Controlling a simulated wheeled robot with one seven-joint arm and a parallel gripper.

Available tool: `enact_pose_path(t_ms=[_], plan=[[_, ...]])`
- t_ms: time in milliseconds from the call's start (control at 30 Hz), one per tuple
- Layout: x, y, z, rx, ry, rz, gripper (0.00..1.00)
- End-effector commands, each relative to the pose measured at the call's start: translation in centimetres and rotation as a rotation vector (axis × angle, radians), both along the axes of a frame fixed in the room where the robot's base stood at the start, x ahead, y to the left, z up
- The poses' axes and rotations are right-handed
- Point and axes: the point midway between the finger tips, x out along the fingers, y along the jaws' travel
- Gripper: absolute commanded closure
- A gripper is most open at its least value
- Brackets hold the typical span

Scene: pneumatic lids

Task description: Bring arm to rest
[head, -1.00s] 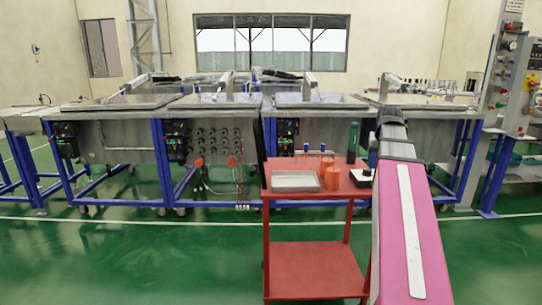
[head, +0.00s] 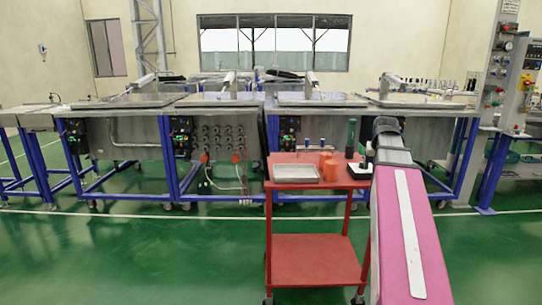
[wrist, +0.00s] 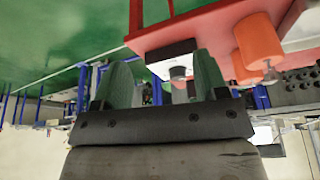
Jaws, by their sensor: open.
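My arm (head: 403,225), pink with a pale strip, reaches forward at the right of the head view, beside the red cart. Its far end is grey and black, and the gripper itself is hidden there. In the wrist view my gripper (wrist: 163,80) shows two green fingers standing apart, with nothing held between them. Beyond the fingers is a small white and black box with a knob (wrist: 175,62) on the red cart. I cannot tell how far the fingers are from it.
The red cart (head: 312,180) carries a grey tray (head: 296,173), orange cylinders (head: 326,166) and a dark green upright thing (head: 351,138). Workbenches with blue frames (head: 165,145) and flat lids stand behind. A control panel (head: 520,85) is at the right. Green floor (head: 130,260) lies clear at left.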

Motion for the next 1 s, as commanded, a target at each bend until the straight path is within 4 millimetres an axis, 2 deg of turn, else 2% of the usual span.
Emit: enact_pose_path(t_ms=[167,367,667,1000], plan=[[-0.2,1.6,-2.9,0.007,0.025,0.017,0.33],[-0.7,4.2,-7.6,0.018,0.065,0.044,0.33],[-3.1,10.1,-17.7,0.034,0.156,0.107,0.33],[-8.2,16.3,-27.9,0.043,0.262,0.178,0.33]])
